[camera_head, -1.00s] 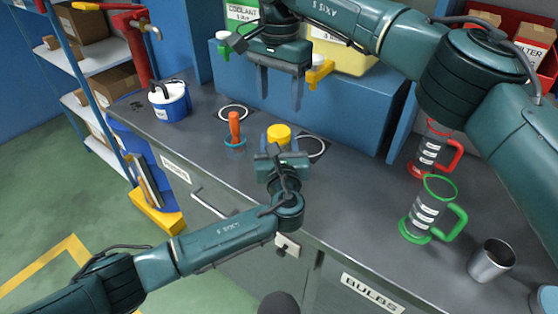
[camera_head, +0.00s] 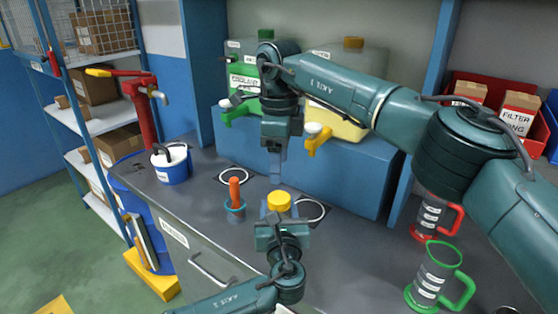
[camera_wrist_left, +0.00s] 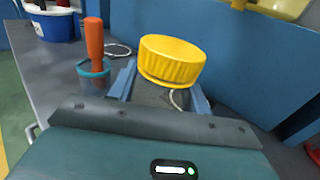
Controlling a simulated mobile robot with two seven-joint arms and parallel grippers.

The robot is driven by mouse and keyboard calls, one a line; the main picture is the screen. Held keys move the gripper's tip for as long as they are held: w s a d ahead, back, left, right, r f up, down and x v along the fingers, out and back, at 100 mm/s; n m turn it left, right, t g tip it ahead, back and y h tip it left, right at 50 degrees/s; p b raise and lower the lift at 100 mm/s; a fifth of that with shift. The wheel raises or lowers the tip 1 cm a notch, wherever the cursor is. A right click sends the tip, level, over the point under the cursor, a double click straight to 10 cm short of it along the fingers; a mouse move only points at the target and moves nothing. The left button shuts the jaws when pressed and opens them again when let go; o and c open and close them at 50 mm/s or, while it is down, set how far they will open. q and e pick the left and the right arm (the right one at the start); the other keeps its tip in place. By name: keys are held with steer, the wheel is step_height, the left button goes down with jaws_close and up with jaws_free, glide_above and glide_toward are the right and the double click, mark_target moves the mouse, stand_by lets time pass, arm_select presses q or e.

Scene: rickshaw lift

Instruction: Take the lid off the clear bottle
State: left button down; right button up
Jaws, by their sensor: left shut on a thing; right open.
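The clear bottle stands upright on the grey counter, with a ribbed yellow lid (camera_head: 279,200) on top. The lid also shows large in the left wrist view (camera_wrist_left: 172,60), with part of the clear bottle (camera_wrist_left: 150,96) below it. My left gripper (camera_head: 279,214) is shut on the bottle's body, one finger on each side under the lid. My right gripper (camera_head: 275,180) is open and points down just above the lid. It is seen side-on, so its fingers overlap. I cannot tell the exact gap between fingertips and lid.
A small cup with an orange-handled tool (camera_head: 235,205) stands just left of the bottle. A blue ledge (camera_head: 340,170) with coolant tanks is behind. A green-handled jug (camera_head: 432,280) and a red-handled jug (camera_head: 430,215) stand right. A white-and-blue bucket (camera_head: 170,165) stands left.

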mark_target(279, 197)
steer(key=m, duration=0.4)
steer(key=shift+m, duration=0.3)
steer(key=m, duration=0.8)
steer(key=shift+m, duration=0.4)
steer(key=m, duration=0.8)
steer(key=shift+m, duration=0.3)
steer(key=m, duration=0.8)
steer(key=shift+m, duration=0.3)
steer(key=m, duration=0.5)
steer(key=shift+m, duration=0.3)
steer(key=shift+f+m, duration=0.3)
step_height(279, 197, down, 8)
steer(key=shift+r, duration=0.25)
steer(key=shift+c, duration=0.2)
